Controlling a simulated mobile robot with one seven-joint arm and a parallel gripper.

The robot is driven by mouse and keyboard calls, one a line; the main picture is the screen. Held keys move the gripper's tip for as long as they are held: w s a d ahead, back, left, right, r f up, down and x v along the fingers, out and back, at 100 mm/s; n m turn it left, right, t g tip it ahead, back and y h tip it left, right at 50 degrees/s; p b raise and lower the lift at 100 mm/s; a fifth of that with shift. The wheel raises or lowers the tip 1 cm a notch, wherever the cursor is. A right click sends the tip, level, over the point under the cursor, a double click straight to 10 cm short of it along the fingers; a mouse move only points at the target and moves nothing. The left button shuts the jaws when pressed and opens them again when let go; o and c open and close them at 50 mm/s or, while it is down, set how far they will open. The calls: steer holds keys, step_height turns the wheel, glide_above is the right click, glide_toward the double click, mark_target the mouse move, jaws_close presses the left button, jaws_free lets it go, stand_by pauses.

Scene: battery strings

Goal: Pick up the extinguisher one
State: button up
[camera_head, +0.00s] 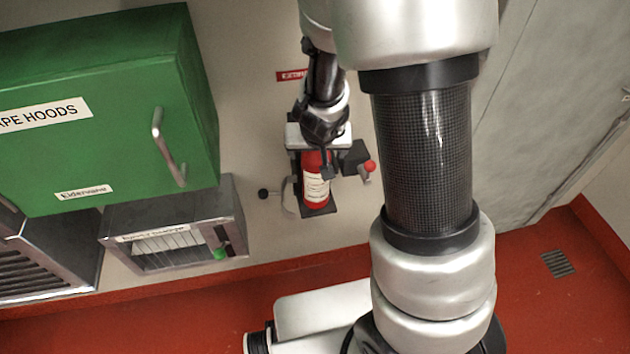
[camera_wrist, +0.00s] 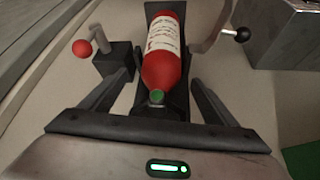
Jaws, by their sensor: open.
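The extinguisher (camera_head: 316,184) is a red cylinder with a white printed label, held upright in a dark wall bracket below a small red sign. In the wrist view the extinguisher (camera_wrist: 161,66) lies between the two fingers, its green-tipped neck toward my palm. My gripper (camera_wrist: 160,90) is open, with one finger on each side of the extinguisher and gaps showing beside it. In the head view my gripper (camera_head: 322,160) is at the extinguisher's top, and my wrist hides its upper end.
A red-knobbed lever (camera_wrist: 82,47) and a black-knobbed lever (camera_wrist: 242,34) flank the bracket. A green cabinet (camera_head: 110,130) with a handle and a metal box (camera_head: 175,262) are on the wall to the left. A grey door (camera_head: 560,110) is at the right. The red floor (camera_head: 180,325) is below.

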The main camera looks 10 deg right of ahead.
steer(key=b+x, duration=0.3)
steer(key=x, duration=0.4)
steer(key=shift+w+a+f+b, duration=0.15)
steer(key=shift+w+b, duration=0.1)
steer(key=shift+b, duration=0.15)
steer(key=shift+c, duration=0.3)
jaws_close()
steer(key=shift+w+r, duration=0.1)
steer(key=shift+r, duration=0.15)
